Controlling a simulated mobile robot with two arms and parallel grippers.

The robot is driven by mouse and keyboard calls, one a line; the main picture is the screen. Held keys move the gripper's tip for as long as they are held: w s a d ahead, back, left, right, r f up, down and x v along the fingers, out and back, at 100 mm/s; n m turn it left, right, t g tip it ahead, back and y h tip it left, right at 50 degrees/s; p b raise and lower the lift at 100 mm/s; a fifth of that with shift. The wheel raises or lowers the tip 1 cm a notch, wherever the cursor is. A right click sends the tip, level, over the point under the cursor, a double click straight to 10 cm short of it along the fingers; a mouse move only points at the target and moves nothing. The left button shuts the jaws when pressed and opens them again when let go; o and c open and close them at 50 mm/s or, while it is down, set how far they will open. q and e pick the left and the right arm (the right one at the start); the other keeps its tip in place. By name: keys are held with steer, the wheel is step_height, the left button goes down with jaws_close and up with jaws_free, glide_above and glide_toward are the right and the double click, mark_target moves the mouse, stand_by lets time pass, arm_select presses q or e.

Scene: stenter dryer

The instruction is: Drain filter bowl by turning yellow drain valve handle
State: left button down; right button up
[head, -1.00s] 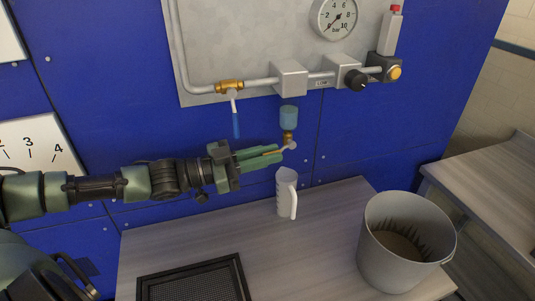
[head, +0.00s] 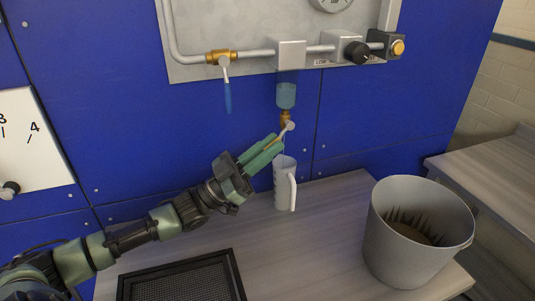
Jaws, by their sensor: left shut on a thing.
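The blue filter bowl (head: 286,95) hangs below the grey regulator block. A brass drain valve (head: 286,117) sits under it, with a small pale knob (head: 291,126) at its front. My left gripper (head: 273,147) has green fingers shut on the yellow drain valve handle, which is mostly hidden between them. The handle now slopes down to the left from the valve. A white measuring jug (head: 284,187) stands upright on the bench just below the fingers. My right gripper is not in view.
A grey bucket (head: 385,232) stands on the wooden bench (head: 310,235) at right. A black mesh tray (head: 235,270) lies at front left. A black knob (head: 358,52) is at upper right.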

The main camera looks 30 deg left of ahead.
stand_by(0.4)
arm_select(q)
steer(key=c, duration=1.4)
jaws_free()
steer(key=shift+c, duration=0.2)
steer(key=shift+f, duration=0.1)
steer(key=b+v, duration=0.1)
steer(key=v, duration=0.6)
steer(key=shift+s+a+f, duration=0.2)
steer(key=shift+s, duration=0.1)
